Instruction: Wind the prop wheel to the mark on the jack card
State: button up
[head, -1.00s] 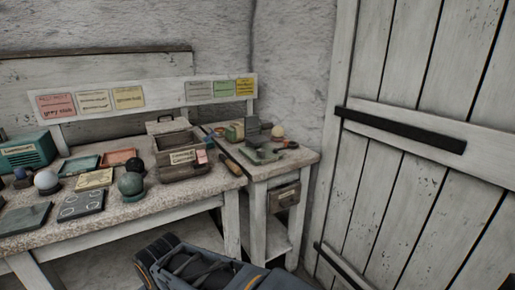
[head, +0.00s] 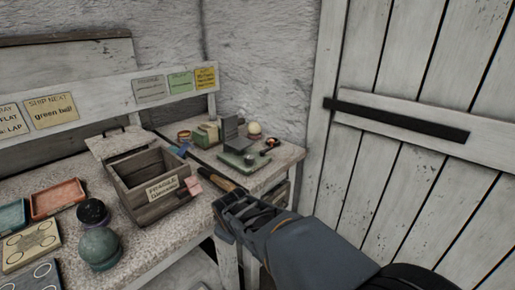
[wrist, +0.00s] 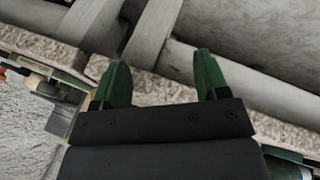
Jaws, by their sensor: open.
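A green-based device (head: 236,160) with an upright grey plate stands on the small side table, with a small dark round knob on its base. A dark part with a reddish end (head: 270,143) lies beside it. I cannot tell which of these is the prop wheel. A yellow card (head: 205,79) hangs at the right end of the rail; its writing is too small to read, so I cannot tell if it is the jack card. My gripper (wrist: 162,75) is open in the wrist view, its two green fingers apart with nothing between them. It is in front of the side table, clear of the device.
An open wooden crate (head: 150,205) with a paper label stands on the bench left of my arm. A pale ball (head: 254,129) sits behind the device. A green ball (head: 99,247) and trays are at the lower left. A plank door (head: 410,110) closes off the right.

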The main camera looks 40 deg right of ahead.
jog(key=w+d+r+n+t+h+p, duration=0.1)
jog(key=w+d+r+n+t+p, duration=0.1)
jog(key=w+d+r+n+p, duration=0.3)
jog(key=w+d+r+n+t+h+p, duration=0.1)
jog(key=w+d+r+n+t+p, duration=0.15)
jog(key=d+n, duration=0.4)
jog(key=n+t+y+p, duration=0.45)
jog(key=n+p, duration=0.45)
jog(key=n, duration=1)
send_near(252, 157)
jog(key=shift+g, duration=0.3)
jog(key=x, duration=0.5)
jog(key=p+x, duration=0.1)
jog(key=x, duration=0.5)
jog(key=shift+w+a+r, duration=0.15)
jog(key=shift+w+r, duration=0.05)
jog(key=shift+w, duration=0.05)
jog(key=shift+c, duration=0.2)
jog(key=c, duration=0.9)
